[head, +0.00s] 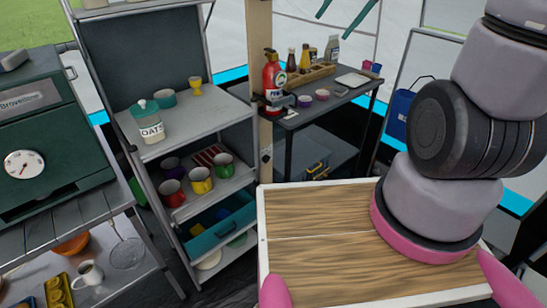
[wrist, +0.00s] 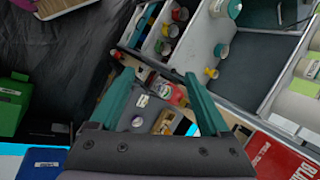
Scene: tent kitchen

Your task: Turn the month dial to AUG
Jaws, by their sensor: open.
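No dial with readable month names shows in either view. A round white dial or gauge (head: 24,164) with a red mark sits on the front of a dark green appliance (head: 60,130) at the left of the head view; its markings are too small to read. My gripper (wrist: 158,74) is open and empty in the wrist view, its two teal fingers spread apart. Its teal fingertips (head: 331,27) also show at the top of the head view, far to the right of the appliance.
A metal shelf (head: 190,130) holds an oats jar (head: 150,126), coloured mugs (head: 200,180) and a teal drawer (head: 220,222). A wooden post and red extinguisher (head: 273,78) stand beside it. A dark side table (head: 330,98) holds bottles. A wooden board (head: 330,240) fills the front.

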